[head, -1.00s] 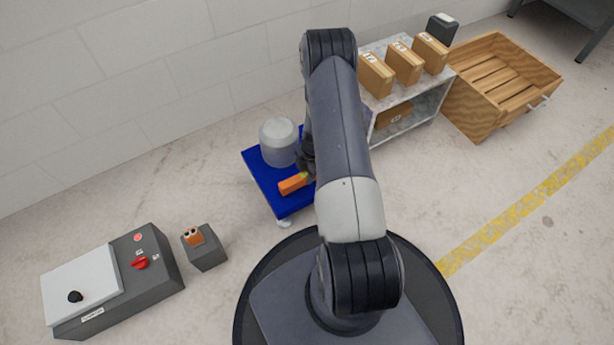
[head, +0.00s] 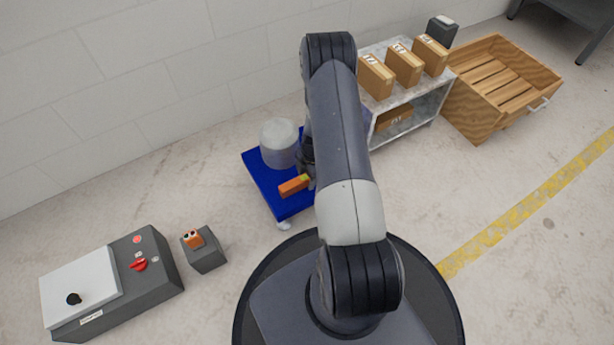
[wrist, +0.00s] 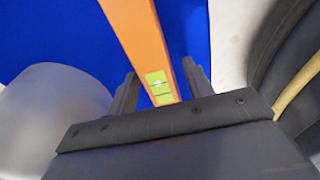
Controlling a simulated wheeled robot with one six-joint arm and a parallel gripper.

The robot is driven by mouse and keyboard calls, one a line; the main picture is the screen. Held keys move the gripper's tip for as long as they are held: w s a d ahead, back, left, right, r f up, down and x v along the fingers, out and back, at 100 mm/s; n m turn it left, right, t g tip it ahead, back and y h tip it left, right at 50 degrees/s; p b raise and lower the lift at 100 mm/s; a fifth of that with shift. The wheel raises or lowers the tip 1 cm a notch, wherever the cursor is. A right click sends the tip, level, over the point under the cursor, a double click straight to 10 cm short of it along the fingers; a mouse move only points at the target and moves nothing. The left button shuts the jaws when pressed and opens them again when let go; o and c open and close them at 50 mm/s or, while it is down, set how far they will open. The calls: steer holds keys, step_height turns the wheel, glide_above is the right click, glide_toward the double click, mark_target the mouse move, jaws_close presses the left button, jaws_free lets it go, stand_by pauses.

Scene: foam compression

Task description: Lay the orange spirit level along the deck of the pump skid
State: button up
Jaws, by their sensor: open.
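The orange spirit level (head: 293,187) lies on the blue deck of the pump skid (head: 262,177), in front of the skid's pale grey cylinder (head: 279,146). Its right end is partly hidden by my arm in the head view. In the wrist view the level (wrist: 141,35) runs away from my gripper over the blue deck (wrist: 70,35), its yellow-green vial window near me. My gripper (wrist: 160,82) is open, with one finger on each side of the level's near end. A gap shows beside the level, and I cannot tell whether either finger touches it.
A shelf unit with several cardboard boxes (head: 403,64) stands right of the skid, beside a wooden crate (head: 465,110). A grey control box (head: 146,262) and a small grey block (head: 204,250) are on the floor at left. A wall runs behind.

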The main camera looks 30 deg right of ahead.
step_height(320, 180, up, 12)
steer(key=d+p, duration=0.1)
steer(key=p, duration=0.3)
steer(key=shift+d+p, duration=0.3)
steer(key=shift+d, duration=0.05)
stand_by(0.6)
